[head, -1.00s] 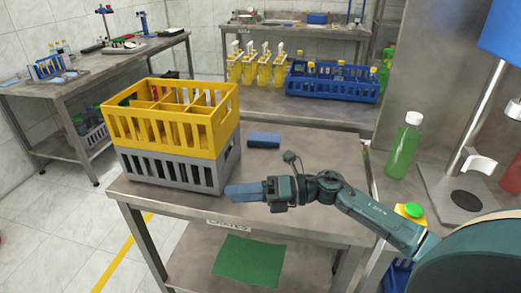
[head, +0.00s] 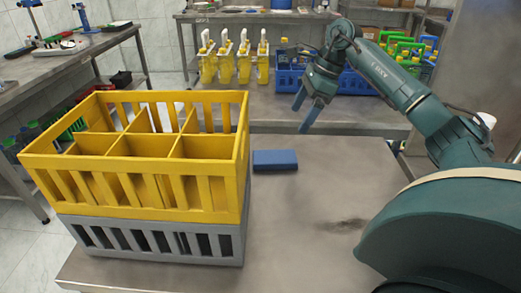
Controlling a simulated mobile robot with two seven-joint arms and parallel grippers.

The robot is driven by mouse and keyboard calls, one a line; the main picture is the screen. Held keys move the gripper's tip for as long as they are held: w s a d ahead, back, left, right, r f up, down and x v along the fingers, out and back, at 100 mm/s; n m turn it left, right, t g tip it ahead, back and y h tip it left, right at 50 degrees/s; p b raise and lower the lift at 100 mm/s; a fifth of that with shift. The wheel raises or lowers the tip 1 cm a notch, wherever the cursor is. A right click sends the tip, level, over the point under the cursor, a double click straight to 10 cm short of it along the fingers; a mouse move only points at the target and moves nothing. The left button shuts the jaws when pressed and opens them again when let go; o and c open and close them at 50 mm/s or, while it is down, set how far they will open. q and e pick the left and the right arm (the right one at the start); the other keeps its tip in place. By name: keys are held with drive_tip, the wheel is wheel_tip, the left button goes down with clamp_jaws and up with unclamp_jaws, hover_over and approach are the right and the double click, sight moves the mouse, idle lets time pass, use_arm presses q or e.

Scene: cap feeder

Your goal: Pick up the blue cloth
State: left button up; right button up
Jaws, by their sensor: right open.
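The blue cloth (head: 275,160) is a small folded block lying flat on the metal table, just right of the yellow crate. My right gripper (head: 303,115) is in the air above and to the right of the cloth, with its blue fingers pointing down and spread apart. It is open and empty, and does not touch the cloth. My left gripper is not in view.
A yellow divided crate (head: 240,185) stands on a grey crate (head: 230,245) at the table's left. A dark smudge (head: 342,225) marks the otherwise clear metal table (head: 300,255). Yellow spray bottles (head: 225,62) and a blue crate (head: 290,78) stand behind.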

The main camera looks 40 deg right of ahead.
sight(279, 156)
drive_tip(key=x, duration=0.8)
drive_tip(key=b+x, duration=0.1)
drive_tip(key=x, duration=0.4)
drive_tip(key=shift+s+a, duration=0.15)
drive_tip(key=shift+s, duration=0.2)
drive_tip(key=c, duration=1.1)
drive_tip(key=shift+o, duration=0.2)
wheel_tip(279, 156, up, 10)
drive_tip(key=p, duration=0.1)
drive_tip(key=o, duration=0.5)
drive_tip(key=shift+c, duration=0.2)
drive_tip(key=c, duration=0.4)
